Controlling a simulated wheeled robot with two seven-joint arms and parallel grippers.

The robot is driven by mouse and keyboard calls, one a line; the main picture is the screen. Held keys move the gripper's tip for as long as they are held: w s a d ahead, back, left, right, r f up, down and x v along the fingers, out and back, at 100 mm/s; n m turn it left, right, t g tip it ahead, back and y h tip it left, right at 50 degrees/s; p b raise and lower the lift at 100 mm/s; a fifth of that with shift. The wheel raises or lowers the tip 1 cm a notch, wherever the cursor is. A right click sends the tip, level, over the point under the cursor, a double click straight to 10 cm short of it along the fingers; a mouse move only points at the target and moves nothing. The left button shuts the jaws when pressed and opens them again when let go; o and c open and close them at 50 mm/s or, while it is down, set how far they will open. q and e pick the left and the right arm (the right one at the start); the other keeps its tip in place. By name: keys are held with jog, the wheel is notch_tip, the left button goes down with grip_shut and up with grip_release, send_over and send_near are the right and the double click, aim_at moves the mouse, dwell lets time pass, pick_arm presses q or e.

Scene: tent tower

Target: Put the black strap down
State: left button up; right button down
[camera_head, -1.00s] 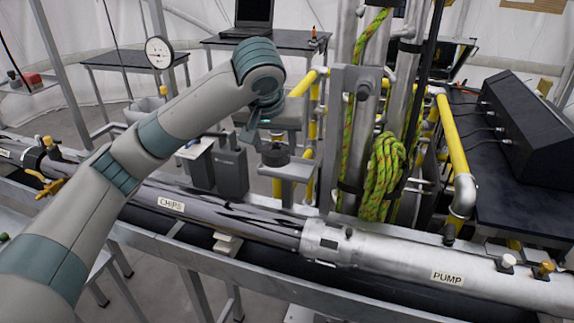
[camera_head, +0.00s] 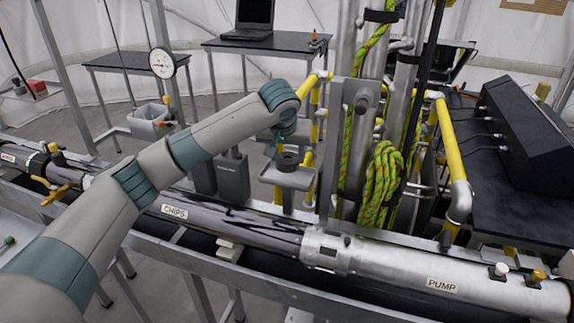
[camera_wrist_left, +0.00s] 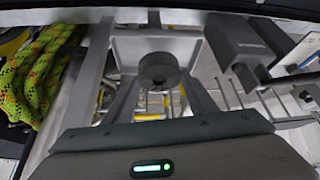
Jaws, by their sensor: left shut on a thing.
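The black strap (camera_head: 287,161) is a dark round roll with a hole in its middle. It is at a small grey shelf (camera_head: 288,181) beside the upright metal pipes; it looks to be on or just above the shelf's top, and I cannot tell which. My left gripper (camera_head: 284,148) reaches it from above and is shut on it. In the left wrist view the roll (camera_wrist_left: 159,70) shows ahead of the gripper body, over the pale shelf plate (camera_wrist_left: 130,48). My right gripper is not in view.
A coiled green rope (camera_head: 382,180) hangs just right of the shelf. A dark grey box (camera_head: 232,178) stands left of it. A long metal pipe (camera_head: 235,222) marked CHIPS and PUMP runs below. Yellow rails (camera_head: 455,150) stand right.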

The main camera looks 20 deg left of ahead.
aim_at(286, 162)
pick_arm(q)
jog(key=shift+f+p, duration=0.55)
jog(key=shift+f, duration=0.15)
jog(key=shift+f+p, duration=0.4)
jog(key=shift+f, duration=0.9)
jog(key=o, duration=1.1)
